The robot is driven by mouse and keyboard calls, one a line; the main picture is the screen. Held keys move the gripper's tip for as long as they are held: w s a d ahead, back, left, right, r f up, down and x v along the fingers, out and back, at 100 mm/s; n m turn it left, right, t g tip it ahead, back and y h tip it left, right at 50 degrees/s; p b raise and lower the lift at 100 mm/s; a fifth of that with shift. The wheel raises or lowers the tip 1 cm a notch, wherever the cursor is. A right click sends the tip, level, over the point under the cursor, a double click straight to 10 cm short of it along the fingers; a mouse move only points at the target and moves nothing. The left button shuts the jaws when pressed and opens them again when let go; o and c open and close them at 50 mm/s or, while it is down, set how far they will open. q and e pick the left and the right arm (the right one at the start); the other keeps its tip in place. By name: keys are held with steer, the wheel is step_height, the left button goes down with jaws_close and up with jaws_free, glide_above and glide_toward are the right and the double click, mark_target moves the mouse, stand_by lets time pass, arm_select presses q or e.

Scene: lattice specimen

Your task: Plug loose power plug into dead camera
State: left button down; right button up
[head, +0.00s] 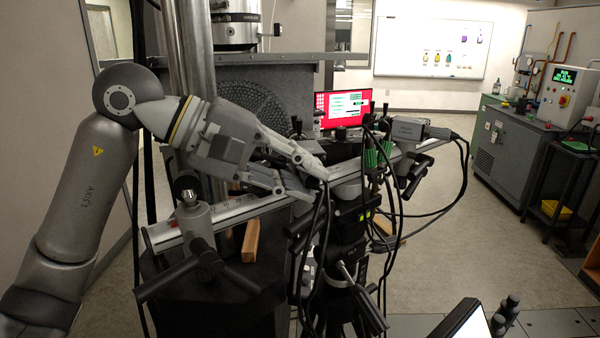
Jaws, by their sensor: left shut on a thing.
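My left gripper (315,184) reaches in from the left over the camera rail (270,201). Its fingers are closed on a small dark thing that they mostly hide. Black cable (324,225) hangs down from the fingertips, so it looks like the power plug. A grey box camera (408,129) sits on a mount at the right end of the rail, with black cables at its rear. The gripper is to its left, well apart from it. Which camera is dead, and its socket, I cannot make out. My right gripper is not in view.
Black tripod parts and hanging cables crowd the space below and right of the gripper. Green knobs (372,158) stand between it and the grey camera. A red-lit monitor (342,110) is behind.

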arm_select(q)
steer(key=shift+w+a+r, duration=0.1)
steer(key=shift+w+r, duration=0.05)
steer(key=shift+w, duration=0.05)
stand_by(0.6)
steer(key=c, duration=1.7)
jaws_free()
steer(key=o, duration=0.5)
steer(key=shift+w, duration=0.25)
steer(key=shift+c, duration=0.2)
steer(key=shift+o, duration=0.3)
steer(key=shift+s, duration=0.15)
steer(key=shift+o, duration=2.1)
steer(key=shift+f, duration=0.2)
